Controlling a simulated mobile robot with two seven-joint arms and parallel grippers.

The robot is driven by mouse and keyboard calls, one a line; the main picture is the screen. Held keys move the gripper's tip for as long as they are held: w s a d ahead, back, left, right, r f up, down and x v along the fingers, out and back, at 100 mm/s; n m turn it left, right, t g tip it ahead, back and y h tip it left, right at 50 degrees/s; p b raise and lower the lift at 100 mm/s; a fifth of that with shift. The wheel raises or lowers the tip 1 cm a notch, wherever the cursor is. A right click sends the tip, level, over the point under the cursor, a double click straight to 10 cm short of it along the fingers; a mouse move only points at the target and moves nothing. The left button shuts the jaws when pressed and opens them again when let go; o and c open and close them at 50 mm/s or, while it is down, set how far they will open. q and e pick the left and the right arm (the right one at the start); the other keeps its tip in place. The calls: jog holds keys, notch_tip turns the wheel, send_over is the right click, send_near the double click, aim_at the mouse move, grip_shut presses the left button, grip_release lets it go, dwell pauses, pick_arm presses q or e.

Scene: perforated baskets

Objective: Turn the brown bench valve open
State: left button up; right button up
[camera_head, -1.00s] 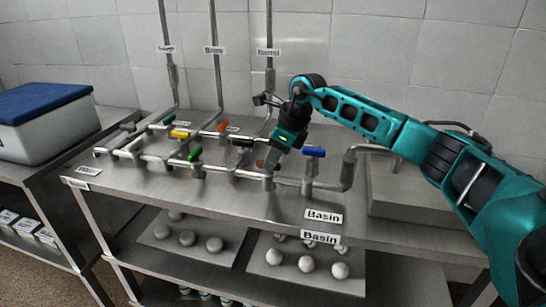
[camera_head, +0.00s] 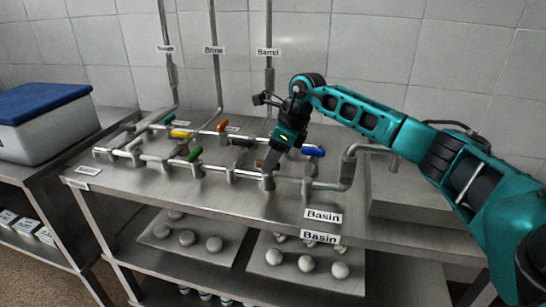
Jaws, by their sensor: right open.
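The brown valve (camera_head: 260,163) is on the front pipe run of the steel bench, left of the blue valve. Only a small brown part of its handle shows, because my right gripper covers the rest. My right gripper (camera_head: 269,178) comes down over this valve from above, tilted, with its fingertips at the valve. It is open; whether the fingers touch the handle or stand around it cannot be told. My left gripper is not in view.
A blue valve handle (camera_head: 314,152) is close on the right, and a black one (camera_head: 241,142) is just behind. Green (camera_head: 194,154), yellow (camera_head: 180,133) and orange (camera_head: 222,126) handles stand further left. A bent pipe (camera_head: 348,165) rises at the right. The bench front (camera_head: 190,190) is clear.

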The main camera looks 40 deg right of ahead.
jog(key=v, duration=1.3)
